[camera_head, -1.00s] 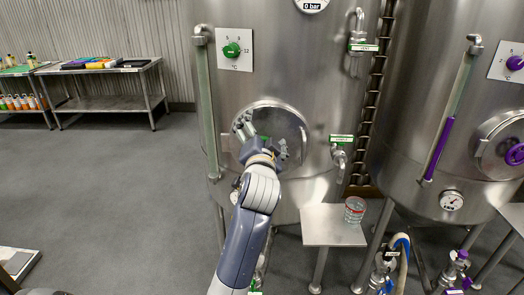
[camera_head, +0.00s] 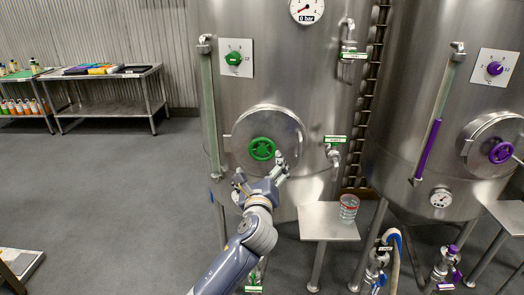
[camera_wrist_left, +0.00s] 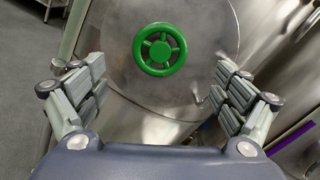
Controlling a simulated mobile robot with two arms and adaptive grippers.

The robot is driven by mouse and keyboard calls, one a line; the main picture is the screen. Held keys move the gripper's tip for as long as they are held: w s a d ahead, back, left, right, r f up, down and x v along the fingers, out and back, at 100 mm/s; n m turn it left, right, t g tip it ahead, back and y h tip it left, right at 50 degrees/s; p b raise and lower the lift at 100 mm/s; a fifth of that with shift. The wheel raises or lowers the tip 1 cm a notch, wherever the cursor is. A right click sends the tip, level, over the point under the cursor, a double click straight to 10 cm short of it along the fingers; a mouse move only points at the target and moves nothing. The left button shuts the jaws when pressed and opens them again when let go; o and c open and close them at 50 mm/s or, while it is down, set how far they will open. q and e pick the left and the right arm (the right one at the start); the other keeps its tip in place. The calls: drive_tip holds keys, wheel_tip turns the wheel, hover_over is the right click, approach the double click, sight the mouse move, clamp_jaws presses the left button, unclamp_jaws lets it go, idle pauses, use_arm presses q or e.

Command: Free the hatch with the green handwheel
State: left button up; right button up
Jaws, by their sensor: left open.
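The green handwheel (camera_head: 262,148) sits at the middle of the round steel hatch (camera_head: 285,130) on the left tank. In the left wrist view the handwheel (camera_wrist_left: 160,49) shows whole, with spokes and a hub, ahead of and between the two spread fingers. My left gripper (camera_head: 260,175) is open and empty just below and in front of the wheel, not touching it. The left gripper (camera_wrist_left: 158,92) also shows open in the left wrist view. The hatch lies flush against the tank. My right gripper is not in view.
A second tank at the right carries a purple handwheel (camera_head: 501,152) on its own hatch. A small steel table (camera_head: 322,222) with a clear red-marked container (camera_head: 348,207) stands right of my arm. A green dial (camera_head: 233,58) and a sight tube (camera_head: 208,110) are on the left tank.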

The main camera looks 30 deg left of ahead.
sight(262, 150)
use_arm(q)
drive_tip(key=p+x, duration=0.1)
drive_tip(key=x, duration=0.7)
drive_tip(key=shift+w+a+p, duration=0.2)
drive_tip(key=shift+w+p, duration=0.05)
drive_tip(key=shift+p, duration=0.1)
drive_tip(key=shift+w+a, duration=0.35)
drive_tip(key=shift+w, duration=0.25)
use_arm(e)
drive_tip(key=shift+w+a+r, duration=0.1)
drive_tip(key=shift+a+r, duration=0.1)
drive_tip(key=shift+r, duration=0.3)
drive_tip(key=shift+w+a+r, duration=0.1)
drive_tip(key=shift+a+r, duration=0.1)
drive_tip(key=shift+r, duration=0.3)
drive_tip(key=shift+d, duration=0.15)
use_arm(q)
drive_tip(key=c, duration=1.1)
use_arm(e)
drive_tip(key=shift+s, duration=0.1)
